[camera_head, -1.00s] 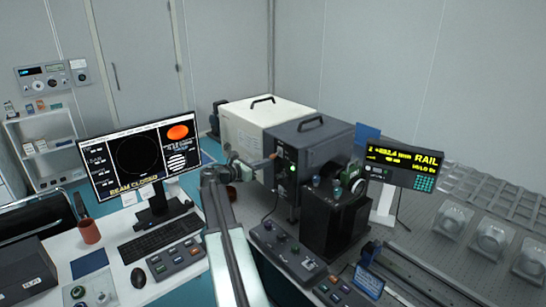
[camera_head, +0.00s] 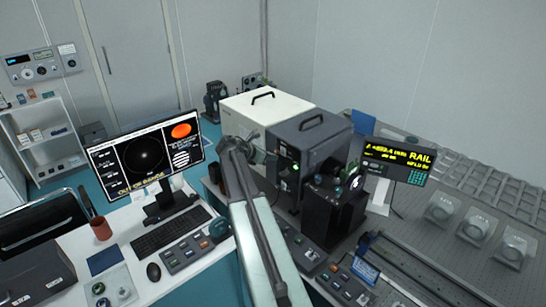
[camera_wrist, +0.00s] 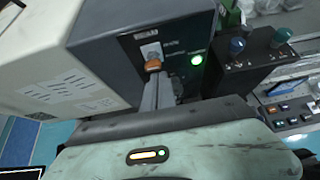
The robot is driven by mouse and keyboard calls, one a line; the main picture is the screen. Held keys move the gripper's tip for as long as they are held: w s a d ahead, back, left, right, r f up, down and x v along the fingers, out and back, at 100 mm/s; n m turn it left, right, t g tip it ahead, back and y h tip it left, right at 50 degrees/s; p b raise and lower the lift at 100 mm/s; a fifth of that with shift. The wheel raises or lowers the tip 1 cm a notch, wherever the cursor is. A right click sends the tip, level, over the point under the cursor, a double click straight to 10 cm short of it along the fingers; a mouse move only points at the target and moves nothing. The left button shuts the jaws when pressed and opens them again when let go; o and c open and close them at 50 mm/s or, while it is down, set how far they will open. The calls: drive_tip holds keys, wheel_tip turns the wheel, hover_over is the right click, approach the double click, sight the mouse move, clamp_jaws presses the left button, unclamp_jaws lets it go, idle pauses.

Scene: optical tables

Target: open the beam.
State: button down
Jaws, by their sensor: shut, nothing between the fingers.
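The dark grey box (camera_head: 305,135) has a front panel with a green lamp, which shows in the wrist view (camera_wrist: 197,60). An orange-tipped lever (camera_wrist: 153,65) sits on that panel, left of the lamp, below a small white plate. My gripper (camera_wrist: 165,88) is shut and empty, its fingers pointing at the panel just below the orange tip; I cannot tell whether they touch it. In the head view my wrist hides the lever. The monitor (camera_head: 148,160) shows a bright dot in a dark circle, with yellow text that seems to read "OUT OF RANGE".
A white box (camera_head: 255,112) adjoins the dark box on the left. A black stage unit (camera_head: 333,215) and a yellow-lettered rail readout (camera_head: 398,158) stand to the right. Button panels (camera_head: 190,255) and a keyboard (camera_head: 170,232) lie in front. A red mug (camera_head: 101,228) stands on the desk.

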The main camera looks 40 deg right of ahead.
drive_tip(key=shift+w+a+r+p, duration=0.25)
drive_tip(key=shift+r+p, duration=0.1)
drive_tip(key=shift+r, duration=0.15)
drive_tip(key=a+r+p, duration=0.6)
drive_tip(key=r+p, duration=0.1)
drive_tip(key=shift+w+a+r, duration=0.15)
drive_tip(key=shift+a+r, duration=0.1)
drive_tip(key=shift+a, duration=0.05)
